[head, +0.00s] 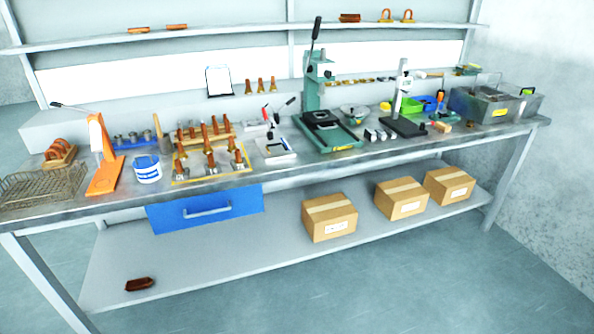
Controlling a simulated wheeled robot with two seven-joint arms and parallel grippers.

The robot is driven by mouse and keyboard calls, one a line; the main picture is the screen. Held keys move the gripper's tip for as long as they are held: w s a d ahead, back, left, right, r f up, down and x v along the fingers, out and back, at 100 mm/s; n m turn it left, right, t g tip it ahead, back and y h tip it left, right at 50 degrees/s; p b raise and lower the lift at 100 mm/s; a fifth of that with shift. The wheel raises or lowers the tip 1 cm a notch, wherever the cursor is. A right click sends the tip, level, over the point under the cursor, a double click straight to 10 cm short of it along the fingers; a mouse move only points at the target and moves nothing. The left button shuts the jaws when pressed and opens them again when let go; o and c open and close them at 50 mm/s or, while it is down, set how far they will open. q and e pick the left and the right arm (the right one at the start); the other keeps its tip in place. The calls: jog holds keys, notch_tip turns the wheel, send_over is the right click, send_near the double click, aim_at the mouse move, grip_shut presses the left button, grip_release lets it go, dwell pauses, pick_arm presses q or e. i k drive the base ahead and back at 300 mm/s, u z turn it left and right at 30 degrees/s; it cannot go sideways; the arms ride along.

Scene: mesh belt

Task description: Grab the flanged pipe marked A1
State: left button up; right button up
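Several copper-brown flanged pieces stand upright at the left of the bench. Some, such as one flanged piece (209,154), stand on a yellow-edged mat (205,178). More stand in a wooden rack (222,138) just behind it. A row of similar brown pieces (261,86) stands farther back, left of the green press. All are small in view, and I cannot read any A1 mark. Neither of my grippers is in view.
The bench (400,152) is crowded. An orange press (104,165), a white-blue tub (147,169) and a wire basket (40,187) stand left of the mat. A green press (322,110) stands right. A blue drawer (205,210) hangs below. Cartons (330,217) sit on the lower shelf.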

aim_at(239, 163)
jog(key=z, duration=0.5)
jog(key=i, duration=0.55)
jog(key=u, duration=1.1)
jog(key=i, duration=1.05)
jog(key=u, duration=1.2)
